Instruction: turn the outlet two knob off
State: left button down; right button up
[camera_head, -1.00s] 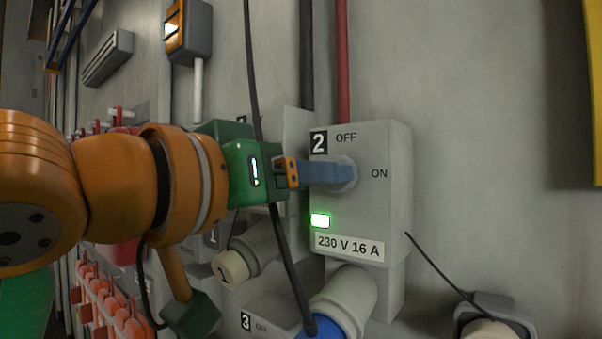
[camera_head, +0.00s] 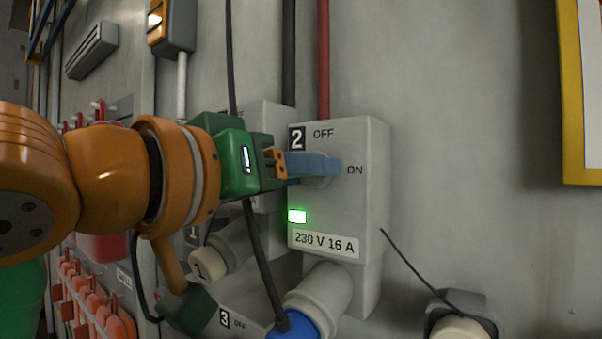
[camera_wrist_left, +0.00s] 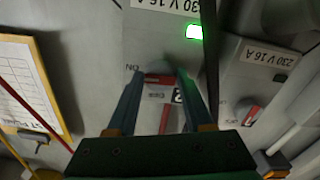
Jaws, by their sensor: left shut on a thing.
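The outlet two box (camera_head: 368,215) is a pale grey box on the wall, marked 2, OFF, ON and 230 V 16 A. Its small lamp (camera_head: 298,216) glows green, also in the left wrist view (camera_wrist_left: 194,32). My left gripper (camera_head: 330,167) reaches in from the left, its blue fingers at the box's front and shut on the knob. In the left wrist view a red part of the outlet two knob (camera_wrist_left: 158,79) shows between the fingertips, near the ON mark. The fingers hide most of the knob, so its exact angle is unclear. My right gripper is not in view.
A grey plug with a blue end (camera_head: 322,292) sits below the box. A dark cable (camera_head: 262,265) hangs in front. Another outlet (camera_wrist_left: 262,75) stands beside it in the left wrist view.

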pick_arm(q)
jog(key=shift+d+r+n+b, duration=0.1)
jog(key=shift+n+b, duration=3)
jog(key=shift+n, duration=5.5)
jog(key=c, duration=0.5)
grip_release()
jog(key=shift+o, duration=1)
jog(key=shift+d, duration=0.1)
jog(key=shift+w+d, duration=0.1)
